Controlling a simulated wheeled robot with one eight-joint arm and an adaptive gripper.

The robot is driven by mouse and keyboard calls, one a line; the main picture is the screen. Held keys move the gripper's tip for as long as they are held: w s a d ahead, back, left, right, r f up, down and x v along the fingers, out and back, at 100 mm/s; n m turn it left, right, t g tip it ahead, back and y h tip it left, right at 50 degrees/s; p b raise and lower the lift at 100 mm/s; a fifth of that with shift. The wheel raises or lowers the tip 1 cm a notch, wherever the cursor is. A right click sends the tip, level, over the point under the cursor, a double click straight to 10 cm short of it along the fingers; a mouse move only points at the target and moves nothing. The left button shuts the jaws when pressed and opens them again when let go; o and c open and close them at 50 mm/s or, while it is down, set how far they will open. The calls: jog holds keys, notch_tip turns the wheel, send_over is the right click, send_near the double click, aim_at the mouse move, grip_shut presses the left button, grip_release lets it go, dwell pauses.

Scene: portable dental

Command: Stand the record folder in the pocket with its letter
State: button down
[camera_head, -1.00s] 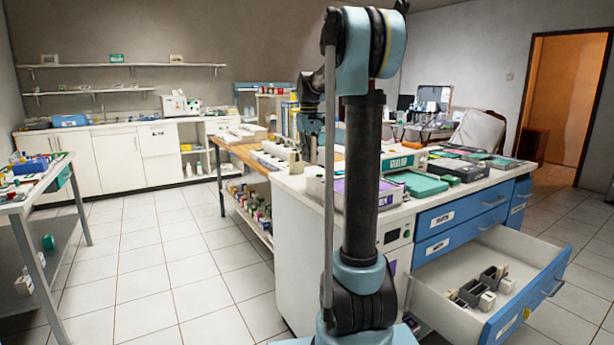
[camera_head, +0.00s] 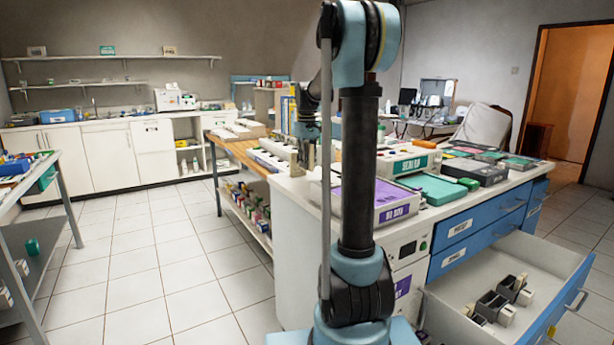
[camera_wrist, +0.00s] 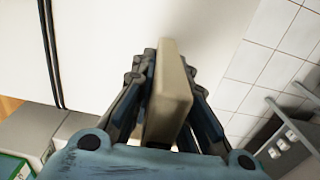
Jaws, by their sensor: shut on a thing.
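My gripper (camera_wrist: 165,78) is shut on a flat beige slab (camera_wrist: 172,100), seen nearly edge-on between the fingers in the wrist view. It is probably the record folder; no letter shows on the visible faces. In the head view my gripper (camera_head: 306,135) hangs left of my arm column, by the near left corner of the white-topped counter, with the beige piece (camera_head: 305,156) below it. Blue and yellow upright items (camera_head: 288,112) stand behind it, partly hidden by my arm. I cannot make out a lettered pocket.
The white-topped counter (camera_head: 295,190) carries a purple-topped box (camera_head: 397,205), a green-topped box (camera_head: 440,188) and flat trays. Its lower drawer (camera_head: 545,262) is open, with small items inside. A wooden bench (camera_head: 240,150) stands behind. The tiled floor (camera_head: 150,270) at left is clear.

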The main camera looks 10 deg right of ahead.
aim_at(307, 181)
jog(key=shift+f, duration=2.3)
jog(key=c, duration=1.6)
grip_release()
jog(key=shift+f, duration=0.1)
jog(key=shift+o, duration=0.2)
